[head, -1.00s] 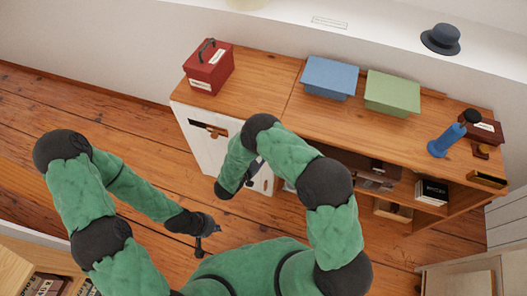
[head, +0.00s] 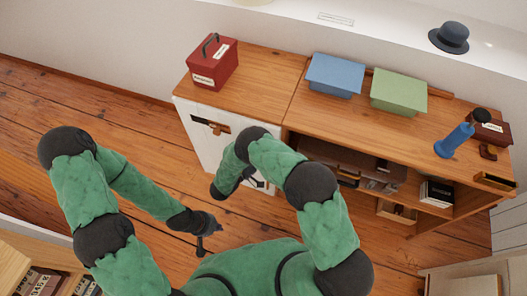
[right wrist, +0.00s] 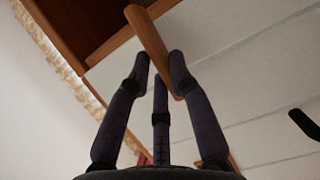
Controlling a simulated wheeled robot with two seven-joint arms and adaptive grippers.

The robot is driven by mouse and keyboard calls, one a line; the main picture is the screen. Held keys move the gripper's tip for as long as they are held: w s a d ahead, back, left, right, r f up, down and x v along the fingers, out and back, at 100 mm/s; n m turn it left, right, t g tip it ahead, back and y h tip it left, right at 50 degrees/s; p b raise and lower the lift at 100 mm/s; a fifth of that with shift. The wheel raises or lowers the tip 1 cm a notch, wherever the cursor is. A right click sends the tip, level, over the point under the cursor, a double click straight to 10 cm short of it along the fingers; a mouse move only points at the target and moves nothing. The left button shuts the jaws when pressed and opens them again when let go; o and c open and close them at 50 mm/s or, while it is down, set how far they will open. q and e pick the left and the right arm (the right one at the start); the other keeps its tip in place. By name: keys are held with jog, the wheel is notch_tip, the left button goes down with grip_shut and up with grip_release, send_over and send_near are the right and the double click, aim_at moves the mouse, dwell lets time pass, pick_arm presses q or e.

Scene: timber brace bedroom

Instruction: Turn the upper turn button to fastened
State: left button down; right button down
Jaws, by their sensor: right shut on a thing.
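In the right wrist view, a plain wooden turn button (right wrist: 150,38) runs at a tilt between the fingertips of my right gripper (right wrist: 160,65), which is shut on it. A pale panelled surface lies behind it. In the head view, my right gripper (head: 249,179) is low in front of the white cabinet door (head: 191,138), partly hidden by my right arm; the button it holds cannot be made out there. Whether this is the upper button is not clear from the frames. My left gripper (head: 208,238) looks open and empty above the floor, apart from the cabinet.
A red box (head: 212,65), a blue box (head: 335,75), a green box (head: 399,92) and a blue upright item (head: 454,140) stand on the wooden cabinet top. A brown fitting (head: 210,124) is on the white door. Open shelves (head: 350,157) are to the right. Floor is clear at left.

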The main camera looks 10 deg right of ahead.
jog(key=shift+n, duration=0.3)
jog(key=c, duration=1.1)
grip_release()
notch_tip(320, 180, up, 10)
jog(key=shift+f, duration=0.1)
